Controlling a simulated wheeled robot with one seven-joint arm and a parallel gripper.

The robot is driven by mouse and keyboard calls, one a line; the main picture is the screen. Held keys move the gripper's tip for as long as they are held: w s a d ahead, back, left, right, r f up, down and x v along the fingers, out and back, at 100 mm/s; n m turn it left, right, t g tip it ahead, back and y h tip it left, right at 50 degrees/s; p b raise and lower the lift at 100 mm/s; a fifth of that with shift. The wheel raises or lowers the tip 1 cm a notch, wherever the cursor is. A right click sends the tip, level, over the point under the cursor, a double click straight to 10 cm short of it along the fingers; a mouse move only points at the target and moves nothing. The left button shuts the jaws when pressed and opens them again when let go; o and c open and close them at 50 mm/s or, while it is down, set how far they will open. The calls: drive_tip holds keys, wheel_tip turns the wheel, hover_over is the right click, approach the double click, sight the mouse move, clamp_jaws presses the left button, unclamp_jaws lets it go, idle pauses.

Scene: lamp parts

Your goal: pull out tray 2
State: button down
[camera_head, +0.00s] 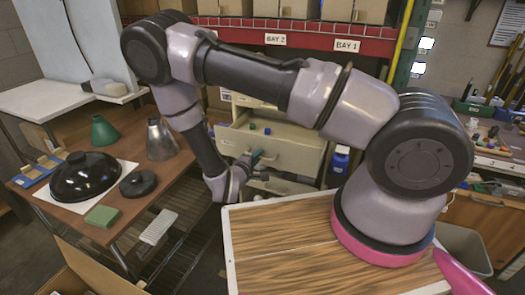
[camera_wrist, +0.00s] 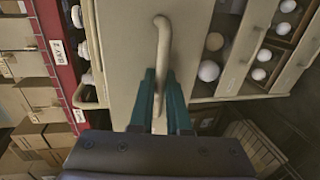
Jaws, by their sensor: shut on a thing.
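A beige drawer cabinet stands behind my arm in the head view, with a drawer (camera_head: 290,152) standing out from it and small green and blue items inside. My gripper (camera_head: 256,158) is at this drawer's front. In the wrist view, the teal fingers of my gripper (camera_wrist: 160,84) are shut on a curved pale handle (camera_wrist: 163,42), one finger on each side. The handle sits on a plain beige drawer front (camera_wrist: 122,45). No tray number is readable. My arm hides part of the cabinet.
A table at left holds a black lamp shade (camera_head: 85,176), a grey cone (camera_head: 161,140) and a green cone (camera_head: 104,131). A blue bottle (camera_head: 340,160) stands right of the drawer. Round white bulbs (camera_wrist: 208,70) lie in other compartments. A wood-grain top (camera_head: 285,245) is in front.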

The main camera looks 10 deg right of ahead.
drive_tip(key=shift+s+a, duration=0.35)
drive_tip(key=shift+s, duration=0.15)
drive_tip(key=c, duration=1.2)
unclamp_jaws()
drive_tip(key=shift+o, duration=0.2)
drive_tip(key=v, duration=1)
drive_tip(key=shift+s+a, duration=0.2)
drive_tip(key=shift+s, duration=0.1)
drive_tip(key=shift+r, duration=0.15)
